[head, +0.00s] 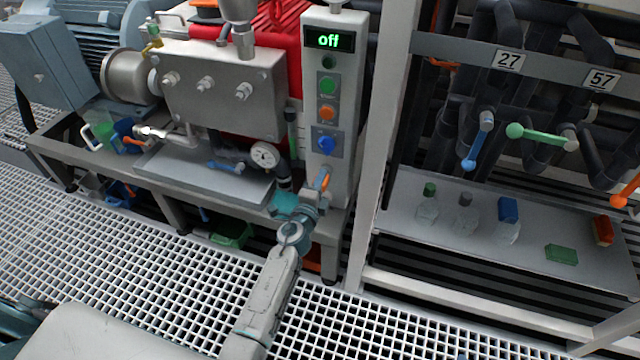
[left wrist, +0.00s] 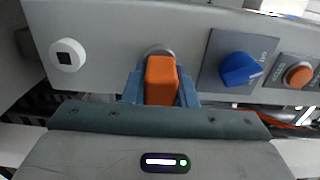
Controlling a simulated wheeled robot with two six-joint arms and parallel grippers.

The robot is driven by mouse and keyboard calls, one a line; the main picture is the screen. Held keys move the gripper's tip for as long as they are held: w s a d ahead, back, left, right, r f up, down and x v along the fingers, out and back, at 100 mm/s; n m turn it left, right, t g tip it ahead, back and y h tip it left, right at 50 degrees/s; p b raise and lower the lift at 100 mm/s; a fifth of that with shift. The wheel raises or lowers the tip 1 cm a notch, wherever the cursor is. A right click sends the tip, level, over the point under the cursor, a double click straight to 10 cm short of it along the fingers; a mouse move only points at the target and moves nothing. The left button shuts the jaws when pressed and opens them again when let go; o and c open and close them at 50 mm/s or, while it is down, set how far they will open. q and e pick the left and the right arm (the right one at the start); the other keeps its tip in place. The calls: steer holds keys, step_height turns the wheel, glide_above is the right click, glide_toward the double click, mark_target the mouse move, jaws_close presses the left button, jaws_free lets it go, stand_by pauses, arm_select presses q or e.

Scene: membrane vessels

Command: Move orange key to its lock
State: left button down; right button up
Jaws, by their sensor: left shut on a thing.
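The orange key (head: 324,180) is in the jaws of my left gripper (head: 320,186), low on the front of the grey control panel (head: 342,188). In the left wrist view the key's orange head (left wrist: 161,80) sits between the two blue-grey fingers of the left gripper (left wrist: 161,92). A round metal lock (left wrist: 159,50) shows just behind the key, mostly hidden by it. The key is lined up with this lock; I cannot tell how deep its hidden end is in it. My right gripper is not in view.
The panel carries a blue knob (head: 326,144), an orange button (head: 327,113), a green button (head: 327,86) and a lit "off" display (head: 329,40). A pressure gauge (head: 264,155) stands left of it. A white post (head: 385,140) rises close on the right. Bottles stand on a grey shelf (head: 400,210).

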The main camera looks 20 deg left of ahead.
arm_select(q)
steer(key=shift+w, duration=0.3)
steer(key=c, duration=1.1)
jaws_free()
steer(key=s, duration=1)
steer(key=shift+s+a+p, duration=0.15)
steer(key=shift+s+p, duration=0.15)
steer(key=shift+s, duration=0.1)
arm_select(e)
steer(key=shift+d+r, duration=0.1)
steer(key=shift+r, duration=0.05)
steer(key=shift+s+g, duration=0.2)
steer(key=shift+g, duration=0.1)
